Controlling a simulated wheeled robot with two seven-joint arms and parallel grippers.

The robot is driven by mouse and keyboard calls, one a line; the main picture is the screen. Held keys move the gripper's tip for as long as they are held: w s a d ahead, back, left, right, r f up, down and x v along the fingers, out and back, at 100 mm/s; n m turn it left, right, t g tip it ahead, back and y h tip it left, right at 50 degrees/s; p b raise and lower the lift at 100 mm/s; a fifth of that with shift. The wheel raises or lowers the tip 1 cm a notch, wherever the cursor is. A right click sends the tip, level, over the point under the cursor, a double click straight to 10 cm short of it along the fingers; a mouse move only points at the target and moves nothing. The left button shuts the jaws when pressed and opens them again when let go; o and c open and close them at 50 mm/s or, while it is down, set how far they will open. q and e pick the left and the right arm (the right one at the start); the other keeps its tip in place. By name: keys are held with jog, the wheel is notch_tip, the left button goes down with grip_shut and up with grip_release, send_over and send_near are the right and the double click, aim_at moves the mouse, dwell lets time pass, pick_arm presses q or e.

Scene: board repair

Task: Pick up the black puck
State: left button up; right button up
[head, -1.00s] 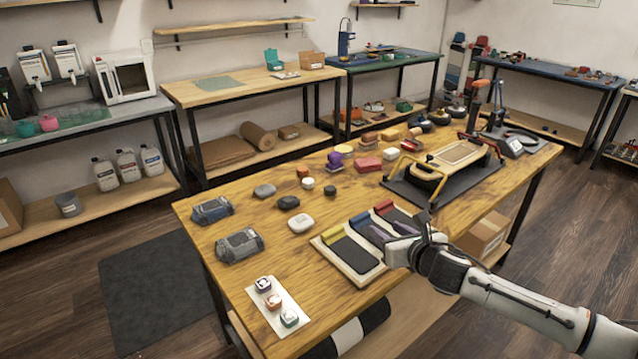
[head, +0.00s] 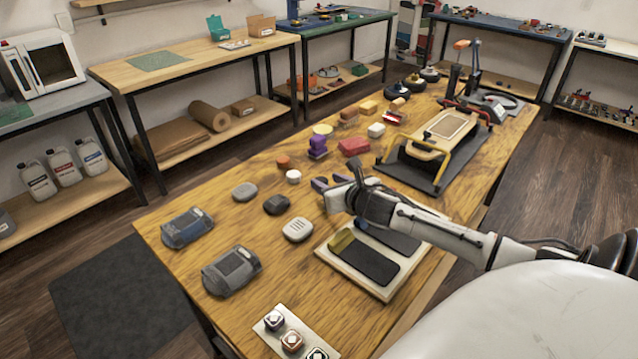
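A dark, flat, rounded piece (head: 276,205), which looks like the black puck, lies on the wooden table between a grey rounded piece (head: 244,191) and a white one (head: 298,229). Nothing touches it. My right gripper (head: 331,181) is to its right and farther back, over the table. Its two dark fingers are apart and I see nothing held between them. The fingers cover the spot where a smaller dark piece showed earlier, so I cannot tell that piece from the fingers. My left gripper is not in view.
Two grey cases (head: 187,228) (head: 231,271) lie at the left. A pale tray with dark pads (head: 365,284) lies under my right arm. A purple piece (head: 318,146) and a red block (head: 353,146) stand behind the gripper. A framed fixture (head: 437,146) stands farther back.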

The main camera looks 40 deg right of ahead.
aim_at(320, 179)
jog(key=shift+f+b+x, duration=0.1)
jog(key=shift+b+x, duration=0.15)
jog(key=shift+x, duration=1.25)
jog(key=shift+f+b+x, duration=0.15)
jog(key=shift+b+x, duration=0.05)
jog(key=shift+x, duration=1.35)
jog(key=shift+s, duration=0.15)
jog(key=c, duration=0.8)
